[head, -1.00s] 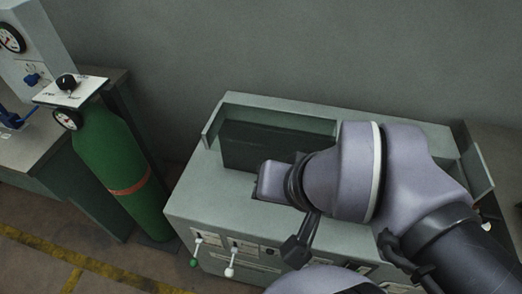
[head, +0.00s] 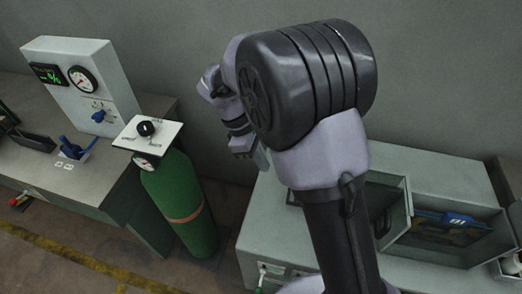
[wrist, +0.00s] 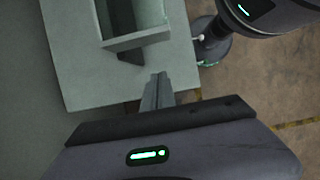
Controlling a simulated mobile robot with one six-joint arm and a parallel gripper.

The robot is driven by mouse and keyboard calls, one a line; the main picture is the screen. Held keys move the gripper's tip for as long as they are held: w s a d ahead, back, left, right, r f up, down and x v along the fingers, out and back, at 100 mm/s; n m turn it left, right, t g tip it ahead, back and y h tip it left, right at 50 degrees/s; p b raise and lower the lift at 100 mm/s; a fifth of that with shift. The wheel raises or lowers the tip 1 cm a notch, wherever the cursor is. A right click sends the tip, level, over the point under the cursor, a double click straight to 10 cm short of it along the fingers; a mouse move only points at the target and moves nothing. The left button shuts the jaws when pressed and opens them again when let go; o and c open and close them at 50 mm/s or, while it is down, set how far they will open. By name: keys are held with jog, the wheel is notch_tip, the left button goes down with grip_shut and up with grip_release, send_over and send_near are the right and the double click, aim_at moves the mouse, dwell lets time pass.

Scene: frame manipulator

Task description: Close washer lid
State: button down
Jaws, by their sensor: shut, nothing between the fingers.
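The washer is a grey-green cabinet (head: 262,215) against the wall, partly hidden by my arm in the head view. Its right part has an open compartment, and an upright panel (head: 397,218) stands at that compartment's left side. I cannot tell for sure whether this panel is the lid. The wrist view shows the cabinet top (wrist: 85,75) and part of an open box-like recess (wrist: 150,40). My gripper (wrist: 158,92) is shut and empty, its fingertips by the cabinet's edge, with contact unclear. In the head view my gripper (head: 262,157) is mostly hidden, near the cabinet's left end.
A blue item (head: 450,219) lies in the open compartment. A green gas cylinder (head: 180,205) stands left of the cabinet, below a white control plate (head: 148,134). A bench (head: 100,170) with a gauge box (head: 85,80) is farther left. Lever handles (head: 262,270) stick out in front.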

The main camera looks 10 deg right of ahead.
jog(key=s+d+f+b, duration=0.2)
jog(key=d+f, duration=0.4)
jog(key=shift+s+f, duration=0.25)
jog(key=shift+f, duration=0.05)
jog(key=s+d+p, duration=0.1)
jog(key=s+d, duration=0.3)
jog(key=d, duration=0.6)
jog(key=s+d+p, duration=0.2)
jog(key=s+d, duration=0.2)
jog(key=d, duration=0.7)
jog(key=s+d+p, duration=0.2)
jog(key=s+d, duration=0.3)
jog(key=d, duration=0.5)
jog(key=shift+d, duration=0.4)
jog(key=shift+r, duration=0.1)
